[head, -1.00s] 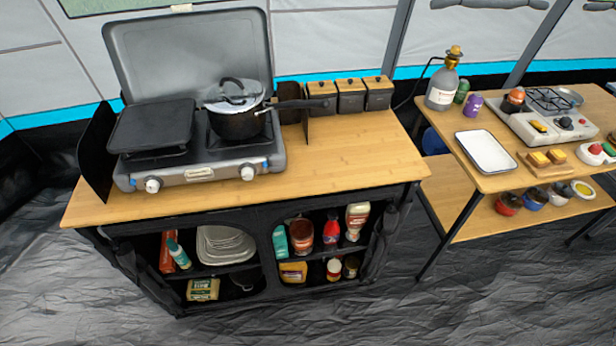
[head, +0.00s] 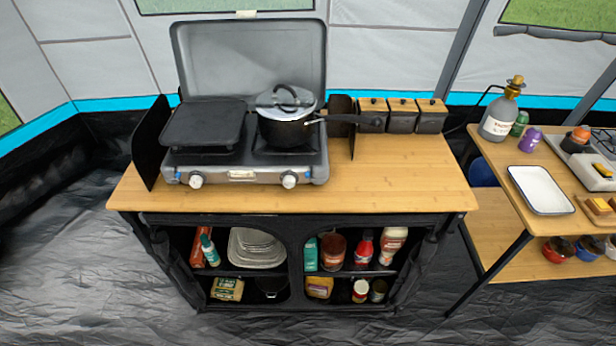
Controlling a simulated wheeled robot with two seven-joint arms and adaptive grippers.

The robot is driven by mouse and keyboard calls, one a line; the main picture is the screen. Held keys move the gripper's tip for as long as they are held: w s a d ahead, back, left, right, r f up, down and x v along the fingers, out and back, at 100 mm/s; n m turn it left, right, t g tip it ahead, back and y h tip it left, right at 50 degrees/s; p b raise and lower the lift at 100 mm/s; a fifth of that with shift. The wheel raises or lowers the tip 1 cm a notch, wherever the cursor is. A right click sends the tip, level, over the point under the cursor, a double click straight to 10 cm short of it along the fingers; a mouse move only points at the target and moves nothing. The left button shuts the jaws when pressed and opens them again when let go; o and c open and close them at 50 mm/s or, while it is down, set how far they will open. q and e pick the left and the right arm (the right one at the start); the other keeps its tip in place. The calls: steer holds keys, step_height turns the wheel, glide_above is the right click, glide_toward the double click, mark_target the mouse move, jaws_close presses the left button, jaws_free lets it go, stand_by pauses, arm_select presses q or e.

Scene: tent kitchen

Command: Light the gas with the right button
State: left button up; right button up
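A grey two-burner gas stove (head: 244,177) with its lid raised stands on the left part of the wooden-topped kitchen unit. Its front has two white knobs, a left knob (head: 196,180) and a right knob (head: 289,181). A black griddle (head: 203,124) covers the left burner. A dark pot with a lid (head: 286,131) stands on the right burner, its long handle pointing right. No flame shows; the burner under the pot is hidden. Neither of my grippers is in view.
The worktop (head: 400,185) right of the stove is clear in front of several canisters (head: 402,118). Shelves below hold plates and bottles. A second table at right carries a white tray (head: 541,190) and a gas bottle (head: 498,121).

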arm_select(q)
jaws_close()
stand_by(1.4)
